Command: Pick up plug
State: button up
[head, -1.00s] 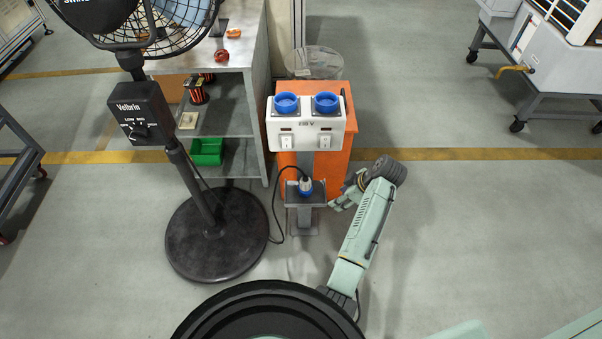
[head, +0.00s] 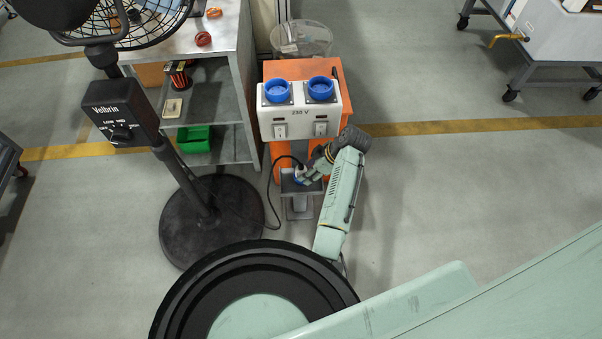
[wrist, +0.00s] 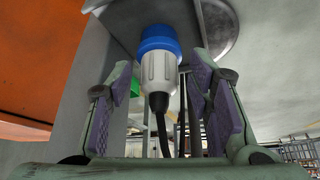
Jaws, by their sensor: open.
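The plug (head: 298,177), blue and white with a black cable, sits at the small grey metal stand (head: 287,188) below the socket box. In the wrist view the plug (wrist: 159,68) has its blue end up against a metal plate (wrist: 222,22) and its cable hanging down. My gripper (head: 307,175) is beside the plug, partly hiding it in the head view. In the wrist view my gripper (wrist: 160,76) is open, with one purple-padded finger on each side of the plug. Gaps show between the fingers and the plug.
A white box with two blue sockets (head: 299,112) stands above, against an orange cabinet (head: 336,72). A fan with a round black base (head: 212,222) stands left, near a grey shelf (head: 222,108).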

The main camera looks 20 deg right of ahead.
aim_at(303, 165)
jog(key=shift+w+a, duration=0.35)
jog(key=shift+a, duration=0.05)
jog(key=shift+w+a+f+b, duration=0.15)
jog(key=shift+w+a, duration=0.25)
jog(key=shift+a, duration=0.1)
jog(key=shift+w+a+f+b, duration=0.15)
jog(key=shift+w+a, duration=0.2)
jog(key=shift+a, duration=0.15)
jog(key=b+x, duration=0.1)
jog(key=x, duration=0.1)
jog(key=shift+w+f+b, duration=0.15)
jog(key=shift+f+b, duration=0.15)
jog(key=shift+b, duration=0.1)
jog(key=shift+r, duration=0.1)
jog(key=c, duration=1)
